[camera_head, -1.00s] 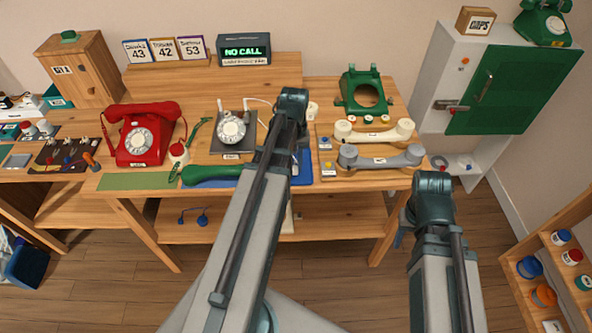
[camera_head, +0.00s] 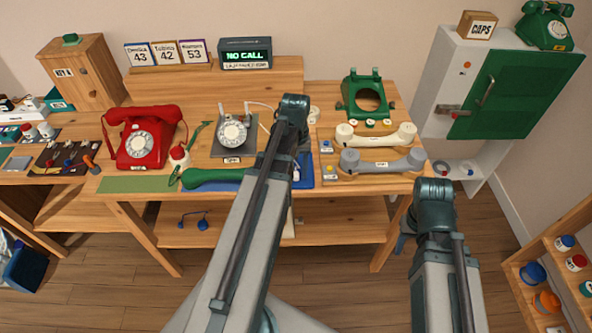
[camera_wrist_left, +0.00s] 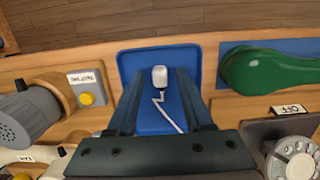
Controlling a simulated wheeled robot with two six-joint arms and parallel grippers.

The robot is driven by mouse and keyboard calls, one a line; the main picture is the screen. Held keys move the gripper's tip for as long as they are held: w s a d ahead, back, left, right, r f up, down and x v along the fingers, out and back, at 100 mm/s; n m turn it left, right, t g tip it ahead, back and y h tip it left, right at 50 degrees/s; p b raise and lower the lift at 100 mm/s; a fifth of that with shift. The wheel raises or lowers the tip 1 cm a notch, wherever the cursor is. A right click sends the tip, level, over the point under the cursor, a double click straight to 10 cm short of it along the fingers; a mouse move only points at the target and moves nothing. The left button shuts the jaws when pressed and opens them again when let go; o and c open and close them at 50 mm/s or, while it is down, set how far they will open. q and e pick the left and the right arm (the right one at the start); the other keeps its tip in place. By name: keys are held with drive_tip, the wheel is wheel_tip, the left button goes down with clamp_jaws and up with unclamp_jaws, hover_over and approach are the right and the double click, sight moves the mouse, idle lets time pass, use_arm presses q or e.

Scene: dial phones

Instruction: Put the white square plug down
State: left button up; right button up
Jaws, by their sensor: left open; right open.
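The white square plug (camera_wrist_left: 160,76) lies on a blue tray (camera_wrist_left: 186,56) in the left wrist view, with its white cord running back toward the gripper. My left gripper (camera_wrist_left: 158,88) is open, with a finger on each side of the plug and gaps between.
A green handset (camera_head: 212,177) lies left of my left gripper. A grey handset (camera_head: 380,161) and a cream handset (camera_head: 375,135) lie to its right. A dial phone base (camera_head: 233,134) and a red phone (camera_head: 142,138) stand behind and left. A green phone shell (camera_head: 366,95) stands at the back.

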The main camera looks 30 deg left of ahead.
use_arm(q)
wheel_tip(320, 180, up, 12)
drive_tip(key=w+p, duration=0.1)
drive_tip(key=p, duration=1.1)
drive_tip(key=shift+a, duration=0.35)
drive_tip(key=shift+w+d, duration=0.1)
drive_tip(key=s+d+m+y, duration=0.1)
drive_tip(key=s+d+m, duration=0.3)
drive_tip(key=d, duration=0.9)
drive_tip(key=s+d+m+t+y, duration=0.1)
drive_tip(key=s+d+m, duration=0.4)
drive_tip(key=d, duration=0.7)
drive_tip(key=shift+d+m, duration=0.4)
drive_tip(key=shift+m, duration=0.2)
